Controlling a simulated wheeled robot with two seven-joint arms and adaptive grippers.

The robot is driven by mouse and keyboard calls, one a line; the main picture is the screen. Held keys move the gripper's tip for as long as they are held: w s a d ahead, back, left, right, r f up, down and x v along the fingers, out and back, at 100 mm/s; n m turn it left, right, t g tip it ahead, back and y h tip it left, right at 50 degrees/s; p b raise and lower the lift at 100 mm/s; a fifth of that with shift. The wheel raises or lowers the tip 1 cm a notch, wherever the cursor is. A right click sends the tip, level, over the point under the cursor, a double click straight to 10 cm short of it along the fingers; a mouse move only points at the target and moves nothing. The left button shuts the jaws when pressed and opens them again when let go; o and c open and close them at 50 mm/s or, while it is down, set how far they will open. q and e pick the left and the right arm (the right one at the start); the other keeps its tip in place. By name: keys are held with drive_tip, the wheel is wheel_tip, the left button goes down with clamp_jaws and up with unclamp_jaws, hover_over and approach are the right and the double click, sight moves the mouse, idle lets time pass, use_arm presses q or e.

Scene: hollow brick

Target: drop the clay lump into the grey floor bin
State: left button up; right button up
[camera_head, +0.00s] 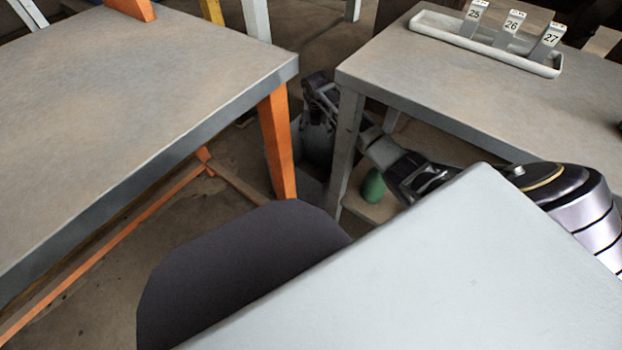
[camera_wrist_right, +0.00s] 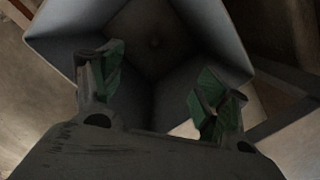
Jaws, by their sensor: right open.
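The grey floor bin (camera_head: 316,148) stands on the floor in the gap between the two tables, partly hidden by table legs. In the right wrist view I look down into the bin (camera_wrist_right: 212,38), with its grey walls around a dark brownish bottom. My right gripper (camera_head: 318,92) is above the bin in the head view. In the wrist view the right gripper (camera_wrist_right: 158,95) has its two green-padded fingers wide apart, with nothing between them. A small dark spot shows at the bin's bottom, but I cannot tell whether it is the clay lump. My left gripper is out of view.
A grey table with orange legs (camera_head: 130,90) is at left. Another table (camera_head: 450,95) at right carries a white tray (camera_head: 480,42) with numbered tags. A green rounded object (camera_head: 374,187) sits low under the right table, close to my right arm.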

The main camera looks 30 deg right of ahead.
wheel_tip(320, 180, up, 12)
drive_tip(key=s, duration=0.1)
drive_tip(key=shift+a+f, duration=0.25)
drive_tip(key=shift+a, duration=0.15)
drive_tip(key=shift+s+a, duration=0.1)
idle(1.0)
